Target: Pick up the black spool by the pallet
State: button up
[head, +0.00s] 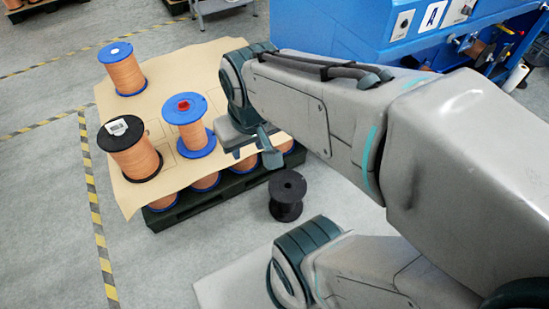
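The black spool (287,198) stands upright on the grey floor, just off the right front side of the pallet (195,203). It looks empty, with a dark hole in its top flange. My gripper (250,143) is above and to the left of this spool in the picture, over the right part of the pallet load, apart from the spool. My arm partly hides the gripper, so its finger opening is unclear. No held object shows.
A cardboard sheet (165,110) on the pallet carries a black-flanged orange spool (138,160) and blue-flanged orange spools (190,130). More orange spools sit below it. A blue machine (340,25) stands behind my arm. Striped floor tape (92,190) runs along the left.

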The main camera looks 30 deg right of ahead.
aim_at(287, 197)
jog(key=z, duration=0.55)
jog(key=k, duration=1.3)
jog(key=u, duration=0.35)
jog(key=i, duration=1.25)
jog(key=z, duration=0.55)
jog(key=i, duration=0.5)
jog(key=z, duration=0.45)
